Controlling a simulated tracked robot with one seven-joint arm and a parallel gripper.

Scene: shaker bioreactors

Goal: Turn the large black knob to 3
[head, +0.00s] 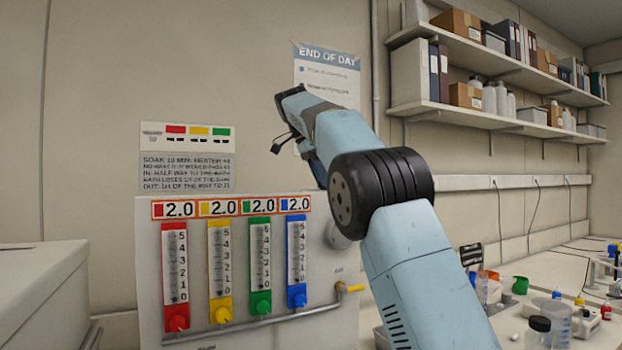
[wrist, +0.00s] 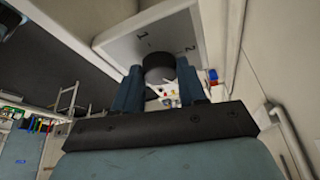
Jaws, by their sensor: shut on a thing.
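The large black knob (wrist: 158,66) shows in the wrist view between the two blue fingers of my gripper (wrist: 159,78). The fingers are shut on its sides. Behind the knob is a pale dial plate (wrist: 118,46) with the numbers 1 and 2 visible near its edge. The knob's pointer cannot be made out, so its setting is not readable. In the head view my arm hides the knob and the fingertips.
A panel (head: 150,290) with several coloured flow tubes stands left of my arm. A yellow valve (head: 350,288) juts out beside it. A bench (head: 560,285) with bottles and small parts is at the right, under loaded shelves (head: 500,120). A sign (head: 325,70) hangs behind.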

